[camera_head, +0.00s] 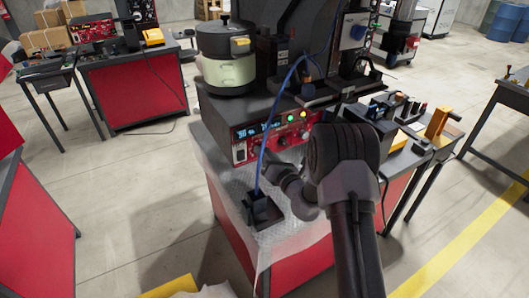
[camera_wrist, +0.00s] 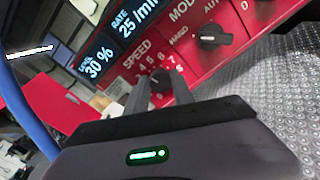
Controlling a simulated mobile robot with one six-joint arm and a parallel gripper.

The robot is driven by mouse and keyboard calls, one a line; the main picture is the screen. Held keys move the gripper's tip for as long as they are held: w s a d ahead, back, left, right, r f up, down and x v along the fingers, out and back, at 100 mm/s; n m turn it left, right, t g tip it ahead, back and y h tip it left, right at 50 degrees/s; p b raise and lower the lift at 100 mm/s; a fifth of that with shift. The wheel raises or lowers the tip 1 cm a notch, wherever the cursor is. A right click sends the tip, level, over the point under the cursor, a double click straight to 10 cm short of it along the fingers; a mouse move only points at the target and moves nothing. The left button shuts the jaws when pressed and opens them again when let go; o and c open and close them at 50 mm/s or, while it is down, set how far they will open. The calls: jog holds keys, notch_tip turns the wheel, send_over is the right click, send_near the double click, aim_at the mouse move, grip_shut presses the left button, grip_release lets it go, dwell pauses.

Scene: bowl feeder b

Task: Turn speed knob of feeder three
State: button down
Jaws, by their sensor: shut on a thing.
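The feeder's red control panel (camera_head: 275,133) faces me in the head view, below the bowl (camera_head: 226,75). In the wrist view the panel (camera_wrist: 215,60) is close and tilted. The dark speed knob (camera_wrist: 158,78) sits in a numbered dial under the word SPEED. My gripper (camera_wrist: 155,85) reaches the panel with its two fingers on either side of this knob, shut on it. The knob's pointer is too small to read. In the head view my gripper (camera_head: 268,170) is in front of the panel, and the knob cannot be made out.
A black mode knob (camera_wrist: 212,37) is beside the speed dial. The displays (camera_wrist: 100,55) read 30 % and 25/min. A blue cable (camera_head: 262,150) hangs across the panel to a black block (camera_head: 262,210) on the textured bench top (camera_head: 285,230). Another bench (camera_head: 135,85) stands back left.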

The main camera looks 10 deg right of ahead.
jog(key=c, duration=1.1)
grip_release()
jog(key=p+v, duration=0.2)
jog(key=v, duration=1.5)
jog(key=shift+s, duration=0.2)
